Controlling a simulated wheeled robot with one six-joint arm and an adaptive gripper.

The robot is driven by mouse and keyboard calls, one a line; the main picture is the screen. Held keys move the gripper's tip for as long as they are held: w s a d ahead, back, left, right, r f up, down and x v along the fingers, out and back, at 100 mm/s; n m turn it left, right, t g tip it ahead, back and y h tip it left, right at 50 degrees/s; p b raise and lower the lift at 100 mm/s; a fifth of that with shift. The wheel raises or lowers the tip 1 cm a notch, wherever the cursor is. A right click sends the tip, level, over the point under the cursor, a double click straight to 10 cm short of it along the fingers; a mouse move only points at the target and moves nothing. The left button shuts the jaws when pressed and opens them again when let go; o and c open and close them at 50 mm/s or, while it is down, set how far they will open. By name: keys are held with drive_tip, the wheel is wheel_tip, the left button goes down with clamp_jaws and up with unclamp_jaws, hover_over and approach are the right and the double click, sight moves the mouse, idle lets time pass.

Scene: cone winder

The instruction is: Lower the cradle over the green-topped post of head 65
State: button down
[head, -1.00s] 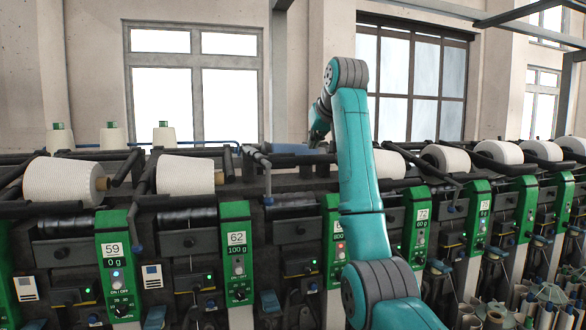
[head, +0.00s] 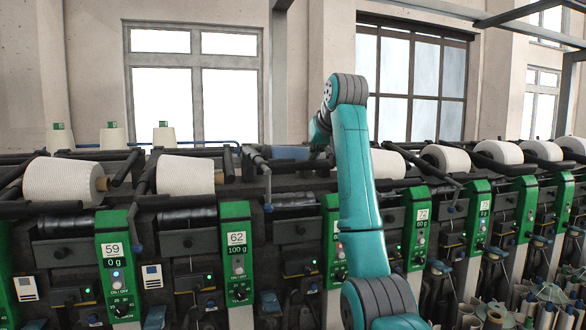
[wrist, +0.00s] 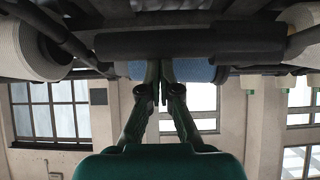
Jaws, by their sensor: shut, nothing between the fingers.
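The post of head 65 (head: 333,240) is green and stands partly behind my arm, so its number plate is mostly covered. A dark cradle arm (head: 257,158) with a hanging handle (head: 268,186) is left of it; I cannot tell how far it is raised. My gripper (head: 318,135) is small and half hidden behind my arm in the head view, above the machine's top. In the wrist view my gripper (wrist: 160,85) is shut and empty. A thick dark bar (wrist: 200,44) lies across the view just beyond the fingertips; contact cannot be told.
A blue package (head: 290,151) lies behind the bars near my gripper and also shows in the wrist view (wrist: 195,70). White cones (head: 186,174) sit on the neighbouring heads. The post of head 62 (head: 237,250) stands to the left. Open space lies above the machine.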

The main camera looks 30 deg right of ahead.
drive_tip(key=shift+f, duration=1.45)
drive_tip(key=s+a+r, duration=0.1)
drive_tip(key=s+r, duration=0.2)
drive_tip(key=r, duration=0.4)
drive_tip(key=shift+s, duration=0.4)
drive_tip(key=shift+r, duration=0.1)
drive_tip(key=shift+a, duration=0.1)
